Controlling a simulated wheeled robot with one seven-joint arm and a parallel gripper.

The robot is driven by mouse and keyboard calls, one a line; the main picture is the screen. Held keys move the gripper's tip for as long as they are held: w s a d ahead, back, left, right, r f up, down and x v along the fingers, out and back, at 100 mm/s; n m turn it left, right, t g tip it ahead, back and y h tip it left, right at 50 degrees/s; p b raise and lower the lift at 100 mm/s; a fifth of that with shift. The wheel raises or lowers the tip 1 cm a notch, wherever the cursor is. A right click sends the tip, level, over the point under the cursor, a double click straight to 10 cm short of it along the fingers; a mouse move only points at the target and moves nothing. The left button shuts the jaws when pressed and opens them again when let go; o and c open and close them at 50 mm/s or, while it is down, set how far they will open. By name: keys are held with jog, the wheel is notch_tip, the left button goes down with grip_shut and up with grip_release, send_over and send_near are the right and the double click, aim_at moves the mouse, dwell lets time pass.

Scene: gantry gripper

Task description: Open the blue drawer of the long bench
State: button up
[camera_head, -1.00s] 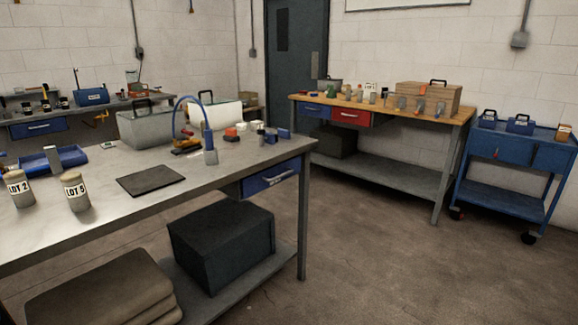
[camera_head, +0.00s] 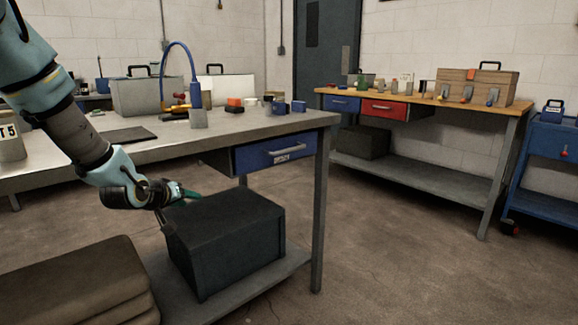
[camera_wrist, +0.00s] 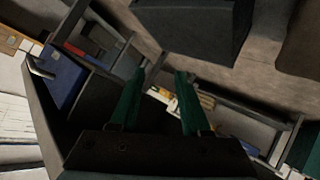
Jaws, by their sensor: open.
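The long grey bench (camera_head: 240,126) stands close in front of me. Its blue drawer (camera_head: 250,157) hangs under the top at the right end, with a pale bar handle (camera_head: 290,153) on the front; it looks shut. My gripper (camera_head: 188,196) is below the bench top, left of and lower than the drawer, beside the dark box. It touches neither drawer nor handle. In the wrist view its two green fingers (camera_wrist: 158,82) are apart with nothing between them. There the blue drawer front (camera_wrist: 62,84) and its handle (camera_wrist: 38,68) show at the left, away from the fingers.
A bench leg (camera_head: 318,210) stands right of the drawer. A wood-topped bench (camera_head: 400,105) with blue and red drawers stands behind. The floor on the right is clear.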

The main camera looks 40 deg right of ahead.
jog(key=s+d+r+h, duration=0.1)
jog(key=s+d+h, duration=0.15)
jog(key=d, duration=0.45)
jog(key=s+d+r+h, duration=0.1)
jog(key=s+d+h, duration=0.15)
jog(key=d, duration=0.35)
jog(key=n+g+h, duration=0.1)
jog(key=n+h, duration=0.1)
jog(key=h, duration=0.3)
send_near(289, 150)
jog(key=x, duration=1)
jog(key=shift+w+d+f, duration=0.15)
jog(key=shift+w+d, duration=0.1)
jog(key=shift+w, duration=0.05)
grip_shut()
